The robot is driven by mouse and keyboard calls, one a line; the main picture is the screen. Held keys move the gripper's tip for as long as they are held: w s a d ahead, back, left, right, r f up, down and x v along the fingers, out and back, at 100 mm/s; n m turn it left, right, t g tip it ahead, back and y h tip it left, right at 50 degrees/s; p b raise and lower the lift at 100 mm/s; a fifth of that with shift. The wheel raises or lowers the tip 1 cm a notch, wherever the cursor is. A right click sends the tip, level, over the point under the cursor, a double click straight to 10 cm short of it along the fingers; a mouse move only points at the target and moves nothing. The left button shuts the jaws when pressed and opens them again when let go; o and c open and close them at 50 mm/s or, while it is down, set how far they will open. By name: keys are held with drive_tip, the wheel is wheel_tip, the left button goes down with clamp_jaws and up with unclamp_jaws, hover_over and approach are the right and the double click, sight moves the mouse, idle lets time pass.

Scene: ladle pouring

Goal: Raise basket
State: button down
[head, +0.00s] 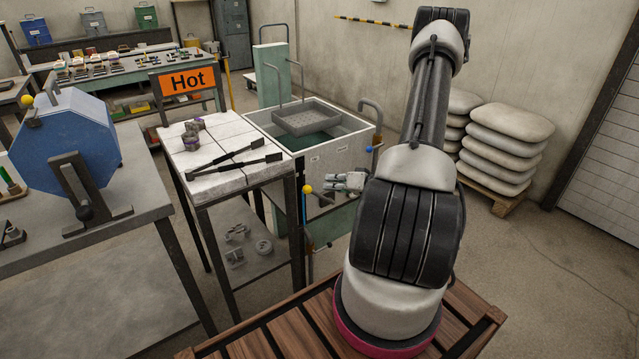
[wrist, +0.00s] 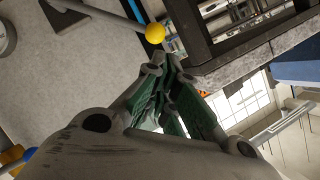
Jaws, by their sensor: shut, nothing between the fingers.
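The grey perforated basket (head: 308,118) hangs on upright rods at the top of a pale tank (head: 333,158). Dark green liquid shows below it inside the tank. A lever with a yellow ball (head: 307,188) stands at the tank's front left, and a blue-ball knob (head: 370,149) is at its right side. My gripper (head: 328,187) is in front of the tank, just right of the yellow ball, with a small gap in the picture. In the wrist view its green-padded fingers (wrist: 172,72) are shut and empty, and the yellow ball (wrist: 155,33) is beyond and left of them.
A blue drum (head: 68,145) is further left. Stacked pale sacks (head: 504,145) sit on a pallet at right. Floor at right is clear.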

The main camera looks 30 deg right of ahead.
drive_tip(key=shift+v, duration=2.35)
